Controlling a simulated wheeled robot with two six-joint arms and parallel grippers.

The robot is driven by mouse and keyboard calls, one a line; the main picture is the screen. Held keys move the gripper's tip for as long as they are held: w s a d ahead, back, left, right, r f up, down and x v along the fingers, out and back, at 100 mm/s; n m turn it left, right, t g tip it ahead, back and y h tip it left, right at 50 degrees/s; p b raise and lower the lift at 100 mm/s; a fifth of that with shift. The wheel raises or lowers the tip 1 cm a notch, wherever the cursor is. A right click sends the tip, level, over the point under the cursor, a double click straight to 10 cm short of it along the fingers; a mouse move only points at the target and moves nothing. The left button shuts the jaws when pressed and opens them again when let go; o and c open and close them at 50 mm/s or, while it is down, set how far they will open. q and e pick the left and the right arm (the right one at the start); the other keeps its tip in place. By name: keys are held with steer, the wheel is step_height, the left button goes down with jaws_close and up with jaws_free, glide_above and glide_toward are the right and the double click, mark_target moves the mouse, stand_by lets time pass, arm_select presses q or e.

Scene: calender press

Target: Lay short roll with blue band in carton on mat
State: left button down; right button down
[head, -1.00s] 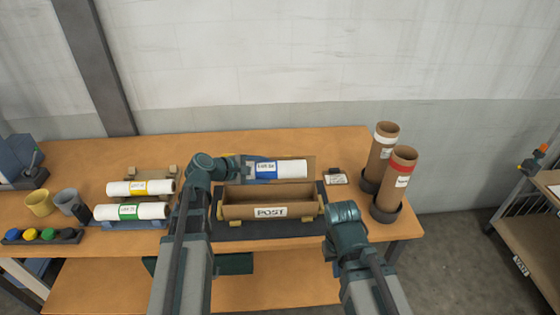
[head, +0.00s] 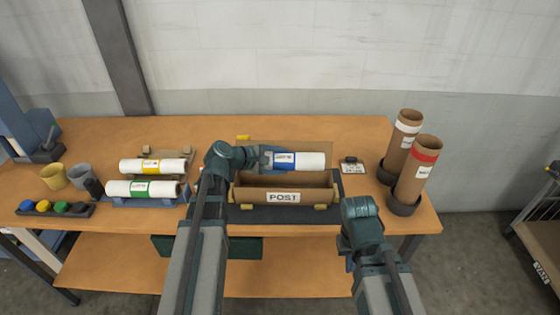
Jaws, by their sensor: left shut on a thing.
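The short white roll with the blue band (head: 304,161) is held level at the rear of the open carton. My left gripper (head: 266,160) is shut on its left end. The brown carton (head: 284,199), with a POST label on its front, stands on the dark mat (head: 336,213) with its rear flap up. The roll appears above the carton's opening, in front of the flap; the exact gap cannot be told. My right gripper (head: 352,258) is low in front of the table at the right; its fingers are not clear.
A yellow-banded roll (head: 170,166) and a green-banded roll (head: 160,189) lie on holders at the left. Cups and a tray of coloured buttons (head: 55,209) are further left. Two brown tubes (head: 413,168) stand upright at the right; a small labelled block (head: 352,166) is beside the carton.

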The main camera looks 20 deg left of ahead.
arm_select(q)
steer(key=shift+f+b, duration=3.15)
steer(key=shift+f, duration=0.35)
jaws_free()
steer(key=shift+c, duration=1.4)
steer(key=shift+o, duration=0.4)
steer(key=shift+r, duration=0.15)
